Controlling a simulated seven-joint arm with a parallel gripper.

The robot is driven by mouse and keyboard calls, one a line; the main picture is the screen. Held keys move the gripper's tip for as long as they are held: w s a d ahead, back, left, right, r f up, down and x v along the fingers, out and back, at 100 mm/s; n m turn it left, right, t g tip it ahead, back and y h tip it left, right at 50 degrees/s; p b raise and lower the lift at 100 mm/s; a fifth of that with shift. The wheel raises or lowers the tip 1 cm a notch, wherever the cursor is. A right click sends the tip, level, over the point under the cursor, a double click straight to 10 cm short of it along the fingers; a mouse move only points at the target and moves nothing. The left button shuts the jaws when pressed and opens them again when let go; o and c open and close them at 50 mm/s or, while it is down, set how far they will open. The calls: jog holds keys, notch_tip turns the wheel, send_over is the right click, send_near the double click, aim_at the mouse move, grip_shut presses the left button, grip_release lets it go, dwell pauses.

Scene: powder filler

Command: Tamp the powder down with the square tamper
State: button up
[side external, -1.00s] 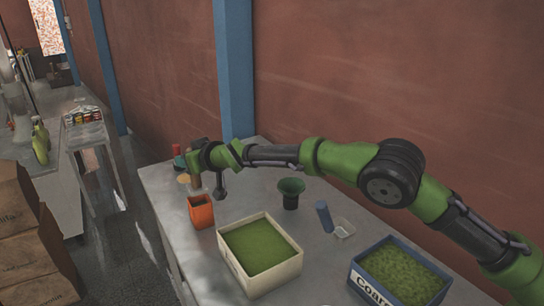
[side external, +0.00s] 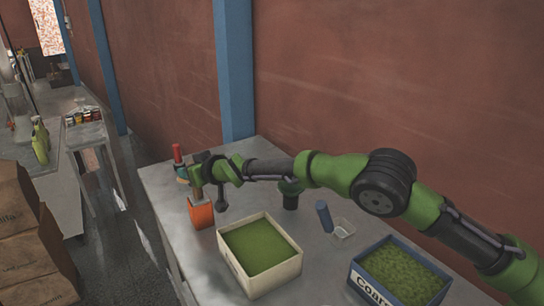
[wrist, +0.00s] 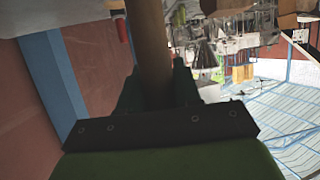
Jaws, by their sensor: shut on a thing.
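The square tamper (side external: 197,193) has a light wooden handle, which my gripper (side external: 196,174) is shut on. In the wrist view the handle (wrist: 150,50) runs between the dark fingers (wrist: 155,90). The orange square container (side external: 202,214) stands on the table. The tamper hangs upright at its open top, and its lower end is hidden, seemingly inside the container. I cannot see the powder in the container or whether the tamper touches it.
A cream box of green powder (side external: 288,278) stands in front to the right, and a blue box labelled Coarse (side external: 372,290) beyond it. A dark green cup (side external: 291,200), a blue cylinder (side external: 324,217) and a clear tray (side external: 344,229) stand behind. A red-topped item (side external: 177,153) is near my gripper.

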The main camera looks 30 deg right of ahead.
dwell(0.3)
jog(key=shift+f, duration=2.65)
jog(key=shift+s+f, duration=0.1)
jog(key=shift+f, duration=0.05)
jog(key=shift+r, duration=2.55)
jog(key=shift+f, duration=0.15)
jog(key=shift+f, duration=2.05)
jog(key=shift+r, duration=2.55)
